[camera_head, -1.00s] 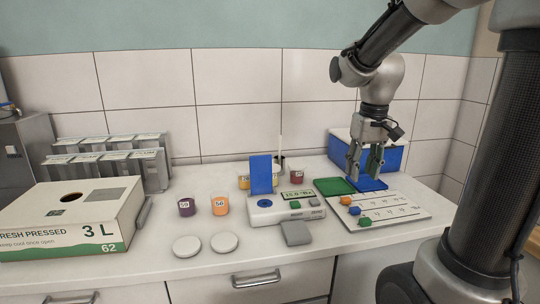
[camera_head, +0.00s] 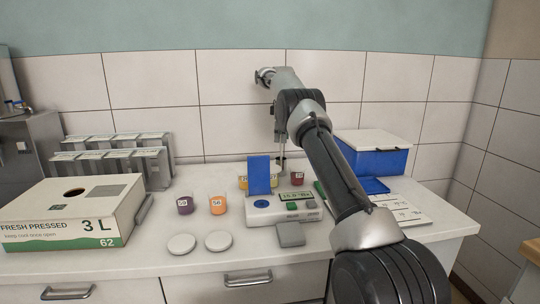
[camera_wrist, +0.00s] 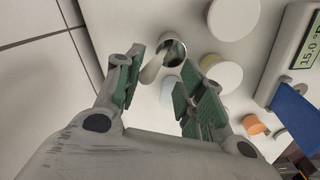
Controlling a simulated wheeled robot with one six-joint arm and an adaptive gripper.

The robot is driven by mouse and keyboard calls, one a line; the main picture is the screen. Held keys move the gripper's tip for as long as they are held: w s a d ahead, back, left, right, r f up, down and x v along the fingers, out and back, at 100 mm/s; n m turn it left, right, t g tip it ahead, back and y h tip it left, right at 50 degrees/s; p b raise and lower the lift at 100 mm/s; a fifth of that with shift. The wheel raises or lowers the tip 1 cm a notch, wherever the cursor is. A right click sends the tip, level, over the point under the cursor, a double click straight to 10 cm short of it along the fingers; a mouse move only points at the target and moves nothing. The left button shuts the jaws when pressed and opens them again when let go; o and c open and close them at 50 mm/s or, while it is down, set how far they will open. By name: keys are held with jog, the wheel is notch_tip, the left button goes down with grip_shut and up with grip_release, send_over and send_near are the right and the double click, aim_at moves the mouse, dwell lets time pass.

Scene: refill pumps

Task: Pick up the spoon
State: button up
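The spoon (camera_wrist: 153,69) shows in the wrist view as a pale handle rising out of a round, shiny-walled cup (camera_wrist: 176,48). The handle stands tilted between the two green-padded fingers of my gripper (camera_wrist: 160,78), apart from both. My gripper is open and empty. In the head view the arm reaches over the back of the counter, and my own links largely hide the gripper above the cup. The spoon's bowl is hidden inside the cup.
Pale round tops (camera_wrist: 221,75) stand close beside the cup. A scale (camera_head: 283,208) with a blue upright panel (camera_head: 259,175) stands in front. A juice box (camera_head: 70,212) is at left, a blue bin (camera_head: 375,158) at right. The tiled wall is close behind.

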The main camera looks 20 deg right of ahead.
jog(key=f+n, duration=0.1)
jog(key=f, duration=0.1)
jog(key=s+f, duration=0.1)
jog(key=f, duration=0.1)
jog(key=a+f+n, duration=0.1)
jog(key=f, duration=0.2)
jog(key=shift+s+n+g, duration=0.15)
jog(key=shift+n+g, duration=0.15)
grip_shut()
